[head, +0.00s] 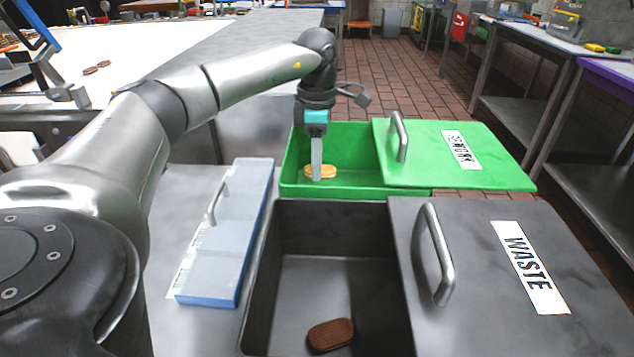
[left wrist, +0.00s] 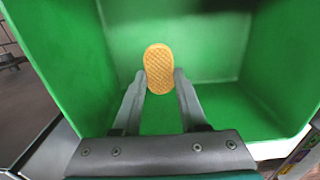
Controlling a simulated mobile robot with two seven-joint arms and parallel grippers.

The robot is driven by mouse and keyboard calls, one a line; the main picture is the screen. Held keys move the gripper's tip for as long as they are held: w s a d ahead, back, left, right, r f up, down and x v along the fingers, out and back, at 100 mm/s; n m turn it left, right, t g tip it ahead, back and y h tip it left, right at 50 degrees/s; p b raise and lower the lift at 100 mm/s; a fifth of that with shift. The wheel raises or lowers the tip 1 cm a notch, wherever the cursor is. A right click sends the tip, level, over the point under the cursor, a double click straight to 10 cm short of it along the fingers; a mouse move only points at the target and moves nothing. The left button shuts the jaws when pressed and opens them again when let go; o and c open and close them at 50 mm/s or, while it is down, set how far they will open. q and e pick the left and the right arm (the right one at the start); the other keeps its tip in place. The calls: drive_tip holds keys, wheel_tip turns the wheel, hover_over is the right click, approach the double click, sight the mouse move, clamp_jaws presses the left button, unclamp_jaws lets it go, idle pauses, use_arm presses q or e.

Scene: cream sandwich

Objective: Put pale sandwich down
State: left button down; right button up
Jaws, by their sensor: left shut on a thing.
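The pale sandwich (head: 321,171) is a golden oval biscuit with a patterned face. My left gripper (head: 317,172) points down into the green bin (head: 300,189) and is shut on it. In the left wrist view the sandwich (left wrist: 158,69) sits between the two fingertips (left wrist: 159,80), with the green bin's walls (left wrist: 255,50) around it. I cannot tell whether the sandwich touches the bin floor. My right gripper is not in view.
The green bin's lid (head: 500,165), marked REWORK, is slid to the right. A black bin (head: 300,235) in front holds a dark brown sandwich (head: 331,335); its WASTE lid (head: 470,270) is also slid right. A blue-edged lid (head: 232,240) with a handle lies at left.

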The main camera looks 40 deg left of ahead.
use_arm(q)
drive_tip(key=shift+f+b, duration=0.7)
drive_tip(key=shift+f, duration=1.4)
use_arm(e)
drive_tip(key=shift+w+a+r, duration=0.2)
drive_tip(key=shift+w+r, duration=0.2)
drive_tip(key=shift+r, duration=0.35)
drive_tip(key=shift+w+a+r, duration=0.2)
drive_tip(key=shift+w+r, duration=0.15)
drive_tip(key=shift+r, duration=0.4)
use_arm(q)
drive_tip(key=shift+f, duration=0.1)
drive_tip(key=shift+c, duration=2.2)
unclamp_jaws()
drive_tip(key=shift+r, duration=0.35)
wheel_tip(320, 180, up, 10)
drive_tip(key=p, duration=0.4)
drive_tip(key=shift+r+p, duration=0.4)
drive_tip(key=shift+r, duration=0.4)
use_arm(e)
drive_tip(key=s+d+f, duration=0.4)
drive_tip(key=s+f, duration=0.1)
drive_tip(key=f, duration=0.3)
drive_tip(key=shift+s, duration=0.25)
